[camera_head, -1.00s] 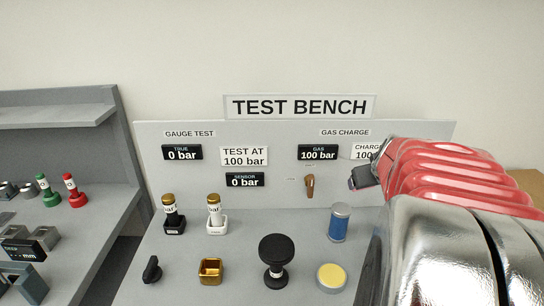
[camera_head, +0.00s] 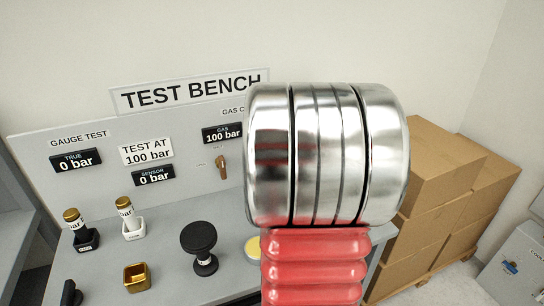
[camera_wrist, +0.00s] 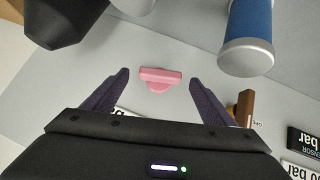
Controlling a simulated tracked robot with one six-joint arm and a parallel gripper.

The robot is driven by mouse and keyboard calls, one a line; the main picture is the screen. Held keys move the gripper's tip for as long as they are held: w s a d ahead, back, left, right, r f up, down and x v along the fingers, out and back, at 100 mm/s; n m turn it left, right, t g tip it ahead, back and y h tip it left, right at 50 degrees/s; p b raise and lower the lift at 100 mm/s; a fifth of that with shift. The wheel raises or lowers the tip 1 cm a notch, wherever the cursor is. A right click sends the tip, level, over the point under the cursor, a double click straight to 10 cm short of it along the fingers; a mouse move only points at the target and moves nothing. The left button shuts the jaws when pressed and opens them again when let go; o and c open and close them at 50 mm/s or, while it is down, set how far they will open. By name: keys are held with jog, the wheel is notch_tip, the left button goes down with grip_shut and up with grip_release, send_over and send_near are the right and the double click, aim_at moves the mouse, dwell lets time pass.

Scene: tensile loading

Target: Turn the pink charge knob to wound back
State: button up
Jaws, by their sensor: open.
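The pink charge knob (camera_wrist: 160,84) shows in the wrist view as a short bar on a rounded base, set against the grey surface. My gripper (camera_wrist: 159,76) is open, with one dark finger on each side of the knob in the picture. A gap shows between the knob and each finger. I cannot tell how far the knob is beyond the fingertips. In the head view my silver and red arm hides the knob, the gripper and most of the gas charge side.
A brown lever (camera_wrist: 245,108) is beside the right finger; it also shows in the head view (camera_head: 221,166). A blue cylinder with a silver cap (camera_wrist: 250,30) stands close by. A black knob (camera_head: 200,240) and a gold box (camera_head: 137,277) are on the bench. Cardboard boxes (camera_head: 430,200) stand right.

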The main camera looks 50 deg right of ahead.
jog(key=shift+x, duration=1.5)
jog(key=c, duration=1.1)
jog(key=shift+o, duration=0.2)
jog(key=shift+d, duration=0.15)
